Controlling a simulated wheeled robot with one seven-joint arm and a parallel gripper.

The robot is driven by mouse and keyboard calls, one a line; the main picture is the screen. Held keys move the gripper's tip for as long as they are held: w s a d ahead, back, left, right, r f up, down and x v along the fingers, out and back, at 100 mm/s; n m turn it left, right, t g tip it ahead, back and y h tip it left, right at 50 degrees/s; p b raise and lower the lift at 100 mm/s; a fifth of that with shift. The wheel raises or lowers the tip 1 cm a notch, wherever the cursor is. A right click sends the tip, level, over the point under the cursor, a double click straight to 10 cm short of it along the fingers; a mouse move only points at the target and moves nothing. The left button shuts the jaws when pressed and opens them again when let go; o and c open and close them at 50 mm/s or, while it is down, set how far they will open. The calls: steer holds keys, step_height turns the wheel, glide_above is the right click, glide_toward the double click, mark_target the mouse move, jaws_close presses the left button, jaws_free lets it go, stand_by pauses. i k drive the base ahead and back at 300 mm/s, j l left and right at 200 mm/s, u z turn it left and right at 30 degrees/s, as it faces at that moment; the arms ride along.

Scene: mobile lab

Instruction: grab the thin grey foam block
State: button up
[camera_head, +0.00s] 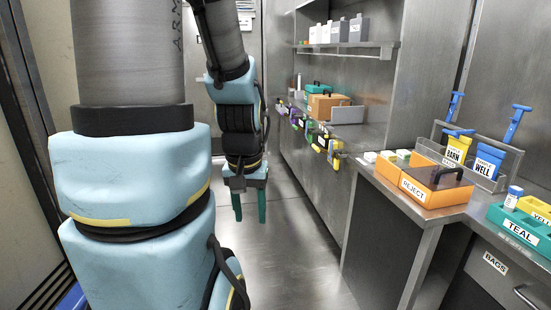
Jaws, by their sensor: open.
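My gripper (249,207) hangs in the middle of the head view with its two green fingers pointing down. The fingers are apart, with nothing seen between them. It is over the open floor, left of the benches and clear of everything on them. I cannot make out a thin grey foam block for certain.
The near steel bench (398,192) also holds a TEAL tray (520,232) and a wire rack with BARN (455,152) and WELL (487,161) holders. A farther bench has an orange box (325,105) and a grey panel (347,115). The floor (300,250) between is clear.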

mark_target(359, 32)
steer(key=i+u, duration=0.4)
steer(key=i, duration=2.3)
steer(key=i+u, duration=0.1)
steer(key=i, duration=0.85)
steer(key=i+l, duration=0.1)
steer(key=i, duration=0.85)
steer(key=j+u, duration=0.05)
